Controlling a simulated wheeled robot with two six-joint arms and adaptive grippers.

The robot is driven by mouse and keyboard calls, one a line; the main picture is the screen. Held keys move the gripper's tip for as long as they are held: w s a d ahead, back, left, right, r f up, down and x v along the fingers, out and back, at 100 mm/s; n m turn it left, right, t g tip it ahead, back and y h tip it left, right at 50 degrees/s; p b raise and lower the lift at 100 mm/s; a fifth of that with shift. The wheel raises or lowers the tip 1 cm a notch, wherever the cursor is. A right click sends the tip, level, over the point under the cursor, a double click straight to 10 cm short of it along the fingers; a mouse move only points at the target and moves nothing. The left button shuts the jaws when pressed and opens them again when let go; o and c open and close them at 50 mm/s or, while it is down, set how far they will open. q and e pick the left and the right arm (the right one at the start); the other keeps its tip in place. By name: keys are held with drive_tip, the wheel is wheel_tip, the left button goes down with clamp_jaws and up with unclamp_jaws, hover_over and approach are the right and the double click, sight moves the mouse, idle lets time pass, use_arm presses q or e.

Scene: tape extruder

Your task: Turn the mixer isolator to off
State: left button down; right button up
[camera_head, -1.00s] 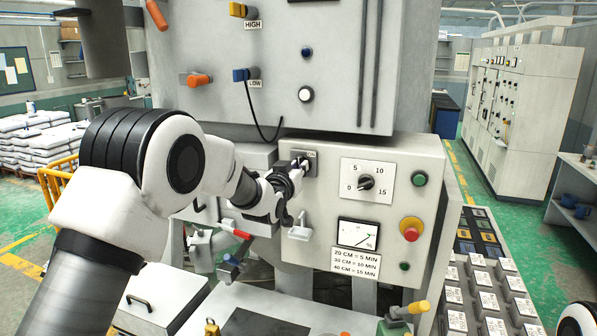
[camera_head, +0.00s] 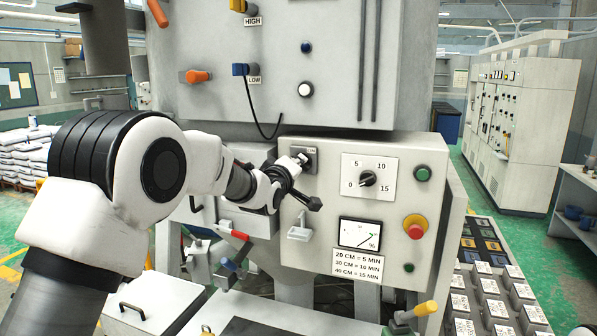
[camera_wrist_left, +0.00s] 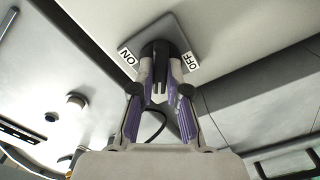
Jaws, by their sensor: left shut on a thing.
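The mixer isolator (camera_head: 312,162) is a small grey plate with a dark knob at the upper left of the beige control panel. In the left wrist view its plate (camera_wrist_left: 177,29) carries an ON label on the left and an OFF label on the right. My left gripper (camera_head: 299,161) reaches it from the left. In the left wrist view the left gripper (camera_wrist_left: 160,82) is shut on the dark knob (camera_wrist_left: 160,50), one finger on each side. The fingers hide part of the knob, and I cannot tell exactly which label it points to. My right gripper is out of view.
The panel also has a 0–15 dial (camera_head: 367,179), a green button (camera_head: 423,174), a red emergency stop (camera_head: 415,227) and a percent meter (camera_head: 359,234). A small white bracket (camera_head: 299,229) sticks out below the isolator. The grey cabinet (camera_head: 340,70) with levers stands above.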

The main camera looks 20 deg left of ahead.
use_arm(q)
drive_tip(key=shift+a+n+b, duration=0.1)
drive_tip(key=shift+n+b, duration=0.65)
drive_tip(key=shift+n, duration=2.75)
drive_tip(key=shift+f, duration=0.15)
drive_tip(key=c, duration=1.2)
unclamp_jaws()
drive_tip(key=shift+s+a, duration=0.1)
drive_tip(key=shift+o, duration=0.2)
drive_tip(key=s, duration=1.2)
drive_tip(key=shift+a, duration=0.35)
drive_tip(key=shift+s, duration=0.1)
